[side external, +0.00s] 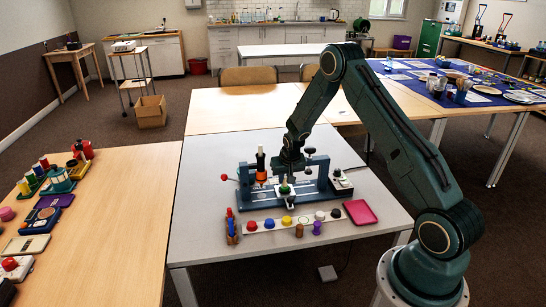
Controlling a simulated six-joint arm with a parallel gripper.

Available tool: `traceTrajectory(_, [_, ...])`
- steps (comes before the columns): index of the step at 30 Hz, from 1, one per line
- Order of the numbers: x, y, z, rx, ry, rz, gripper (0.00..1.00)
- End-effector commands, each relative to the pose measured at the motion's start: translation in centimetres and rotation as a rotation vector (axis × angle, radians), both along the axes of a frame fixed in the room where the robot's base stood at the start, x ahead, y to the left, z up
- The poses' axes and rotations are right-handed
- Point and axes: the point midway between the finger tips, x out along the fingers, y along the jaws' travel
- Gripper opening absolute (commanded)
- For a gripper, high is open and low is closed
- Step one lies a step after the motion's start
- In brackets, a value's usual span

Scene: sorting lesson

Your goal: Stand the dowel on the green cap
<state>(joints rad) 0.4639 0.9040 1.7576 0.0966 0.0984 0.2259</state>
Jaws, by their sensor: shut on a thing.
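My gripper (286,180) points down over the dark teal fixture in the middle of the grey table. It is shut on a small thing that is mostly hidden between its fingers. A small green round piece (285,188) shows right below the fingertips; I cannot tell whether it is the held thing or part of the fixture. I cannot clearly make out the dowel. A brown upright piece (299,230) and a purple one (317,228) stand at the strip's front edge.
The teal fixture (245,191) has uprights and a red-knobbed lever. An orange piece with a black top (261,170) stands at its left. A pink tray (360,212) lies right of the strip.

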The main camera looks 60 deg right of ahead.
Motion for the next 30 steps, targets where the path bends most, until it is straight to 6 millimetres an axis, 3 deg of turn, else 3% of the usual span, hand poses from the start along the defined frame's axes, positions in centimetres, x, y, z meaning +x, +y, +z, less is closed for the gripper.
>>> traceTrajectory(25, [0.01,-0.01,-0.19,0.000,0.000,0.000,0.00])
traceTrajectory(26, [0.00,0.00,-0.19,0.000,0.000,0.000,0.18])
traceTrajectory(29, [0.01,-0.01,-0.18,0.000,0.000,0.000,0.38])
traceTrajectory(30, [0.00,0.00,-0.18,0.000,0.000,0.000,0.40])
